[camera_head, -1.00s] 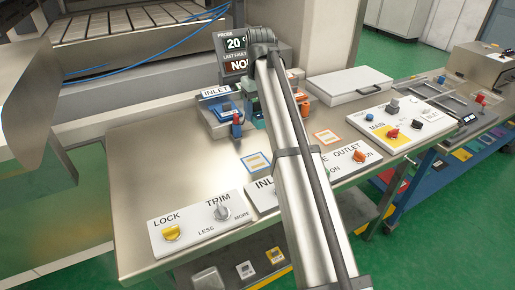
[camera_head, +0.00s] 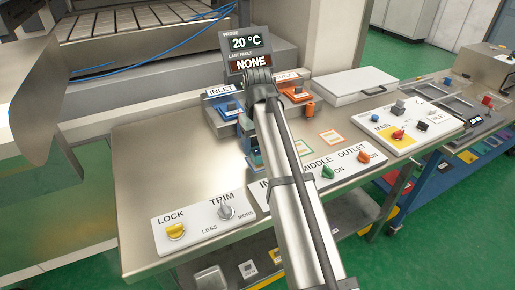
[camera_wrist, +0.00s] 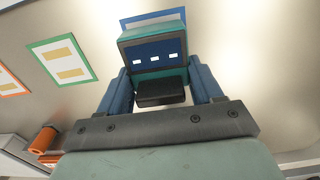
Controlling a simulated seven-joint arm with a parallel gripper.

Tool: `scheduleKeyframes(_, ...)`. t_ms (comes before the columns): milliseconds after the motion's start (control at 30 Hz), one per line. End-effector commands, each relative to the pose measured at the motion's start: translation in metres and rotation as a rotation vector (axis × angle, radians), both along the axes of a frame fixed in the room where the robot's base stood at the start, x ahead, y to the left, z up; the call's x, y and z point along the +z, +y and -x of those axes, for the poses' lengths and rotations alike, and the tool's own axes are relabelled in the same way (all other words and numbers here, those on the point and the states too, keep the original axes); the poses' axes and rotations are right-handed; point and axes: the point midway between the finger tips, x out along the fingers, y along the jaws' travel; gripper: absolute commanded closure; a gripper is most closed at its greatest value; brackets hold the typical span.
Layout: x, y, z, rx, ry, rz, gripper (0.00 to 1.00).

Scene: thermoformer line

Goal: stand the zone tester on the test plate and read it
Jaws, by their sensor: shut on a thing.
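The zone tester (camera_wrist: 152,55) is a teal block with a dark face showing three white dashes. My gripper (camera_wrist: 158,88) is shut on it, one blue finger on each side. Beyond the tester, the blue edge of a test plate (camera_wrist: 152,17) shows in the wrist view. In the head view my arm and gripper (camera_head: 252,155) hide most of the tester and that plate. I cannot tell whether the tester touches the plate. A green-edged plate (camera_wrist: 62,61) and an orange-edged plate (camera_wrist: 10,83) lie to the left in the wrist view.
A display (camera_head: 250,52) reads 20 °C, last fault NONE. Blue (camera_head: 225,108) and orange (camera_head: 294,90) holders stand behind my gripper. A LOCK and TRIM panel (camera_head: 203,222) and a row of zone knobs (camera_head: 344,168) line the front edge. The bench's left part is clear.

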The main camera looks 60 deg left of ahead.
Motion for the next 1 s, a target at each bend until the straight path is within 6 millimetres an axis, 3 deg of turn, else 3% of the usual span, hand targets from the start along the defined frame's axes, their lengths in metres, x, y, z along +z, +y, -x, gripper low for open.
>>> scheduleKeyframes(133,-0.017,-0.001,0.0,0.0,0.0,0.0,0.7)
scheduleKeyframes(533,-0.021,0.0,0.0,0.0,0.0,0.0,0.7)
scheduleKeyframes(567,-0.021,0.0,0.0,0.0,0.0,0.0,0.34)
scheduleKeyframes(800,-0.021,0.0,0.0,0.0,0.0,0.0,0.11)
scheduleKeyframes(1000,-0.021,0.0,0.0,0.0,0.0,-0.001,0.09)
